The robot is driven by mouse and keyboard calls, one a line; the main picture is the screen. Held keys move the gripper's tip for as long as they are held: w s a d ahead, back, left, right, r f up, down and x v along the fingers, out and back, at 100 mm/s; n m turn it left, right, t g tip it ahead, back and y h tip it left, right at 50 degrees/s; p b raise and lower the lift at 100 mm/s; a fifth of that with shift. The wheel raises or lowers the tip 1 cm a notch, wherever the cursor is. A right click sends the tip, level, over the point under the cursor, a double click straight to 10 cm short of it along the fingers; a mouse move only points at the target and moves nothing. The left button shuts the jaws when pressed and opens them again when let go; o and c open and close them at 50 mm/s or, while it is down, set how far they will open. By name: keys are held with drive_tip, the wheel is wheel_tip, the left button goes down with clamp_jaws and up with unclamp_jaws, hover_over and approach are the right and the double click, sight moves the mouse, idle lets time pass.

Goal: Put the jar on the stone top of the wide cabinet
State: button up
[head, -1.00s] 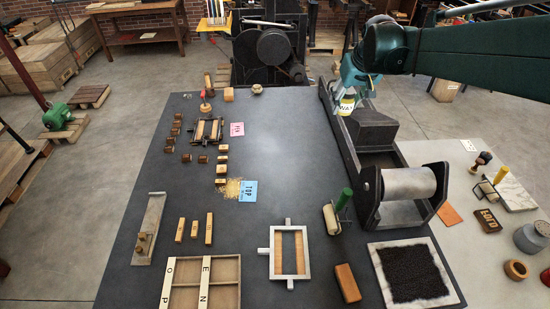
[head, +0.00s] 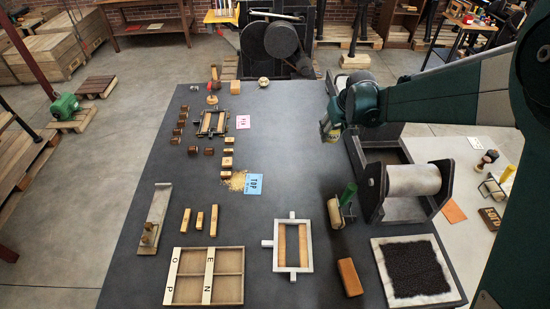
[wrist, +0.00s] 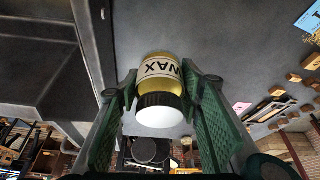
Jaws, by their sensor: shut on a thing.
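The jar is a small yellow jar with a pale label reading WAX and a dark-rimmed white lid. In the wrist view the jar (wrist: 160,88) sits between the two green fingers of my gripper (wrist: 158,100), which is shut on it. In the head view my gripper (head: 332,126) and the jar (head: 329,133) are partly hidden by my arm. They are in the air near the far right part of a wide dark grey stone-like top (head: 290,170). How high the jar is above it is hard to tell.
A proof press with a roller (head: 412,182) stands along the right side of the dark top. The middle is clear. A lighter side surface (head: 440,150) lies to the right.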

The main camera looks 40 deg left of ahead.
drive_tip(key=shift+f, duration=0.6)
drive_tip(key=shift+f, duration=0.1)
drive_tip(key=shift+f, duration=3.05)
drive_tip(key=shift+f, duration=1.85)
drive_tip(key=shift+f, duration=0.15)
drive_tip(key=o, duration=1)
drive_tip(key=shift+r, duration=0.2)
